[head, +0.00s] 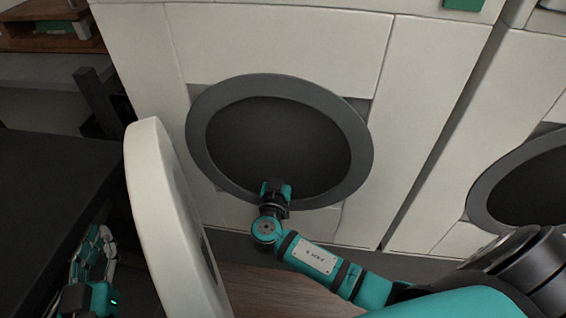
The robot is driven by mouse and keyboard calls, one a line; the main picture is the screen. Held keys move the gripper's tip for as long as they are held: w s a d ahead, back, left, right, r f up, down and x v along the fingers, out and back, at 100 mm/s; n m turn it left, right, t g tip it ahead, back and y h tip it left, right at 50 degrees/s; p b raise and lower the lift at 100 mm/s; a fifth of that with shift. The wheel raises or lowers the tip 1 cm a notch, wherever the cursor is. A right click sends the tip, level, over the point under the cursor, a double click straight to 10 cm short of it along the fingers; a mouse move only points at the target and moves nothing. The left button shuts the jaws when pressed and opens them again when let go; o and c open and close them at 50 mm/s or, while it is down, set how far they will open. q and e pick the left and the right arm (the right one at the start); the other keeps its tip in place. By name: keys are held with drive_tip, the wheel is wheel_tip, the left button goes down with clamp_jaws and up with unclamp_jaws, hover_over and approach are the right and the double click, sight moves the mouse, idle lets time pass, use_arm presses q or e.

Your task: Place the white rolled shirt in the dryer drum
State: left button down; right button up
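The dryer drum (280,140) is a dark round opening with a grey ring (200,125) in the cream dryer front. Its thick white round door (165,220) stands swung open to the left. My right arm reaches in from the right, and its gripper (274,190) is at the lower rim of the opening, pointing inward. Its fingers are hidden or too dark to tell. My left gripper (98,240) is at the lower left, left of the door, with its fingertips close together and nothing visible between them. I cannot see the white rolled shirt; the drum's inside is dark.
A second machine with a similar round opening (525,185) stands at the right. A black surface (45,200) lies at the left, beside the open door. A wooden shelf (45,40) is at the upper left. Wooden floor (270,290) shows below the dryer.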

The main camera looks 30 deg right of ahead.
drive_tip(key=shift+f, duration=0.1)
drive_tip(key=o, duration=1.3)
use_arm(q)
drive_tip(key=shift+d+r+t+h, duration=0.15)
drive_tip(key=shift+r+t+h, duration=0.25)
drive_tip(key=shift+r, duration=0.5)
use_arm(e)
drive_tip(key=shift+r, duration=0.3)
use_arm(q)
drive_tip(key=f+g, duration=0.1)
drive_tip(key=f+g+y, duration=0.1)
drive_tip(key=f, duration=0.1)
drive_tip(key=a+f+g+p, duration=0.1)
drive_tip(key=f, duration=0.1)
drive_tip(key=shift+s+f, duration=0.1)
drive_tip(key=shift+s, duration=0.15)
use_arm(e)
drive_tip(key=v, duration=1.2)
drive_tip(key=shift+f, duration=0.1)
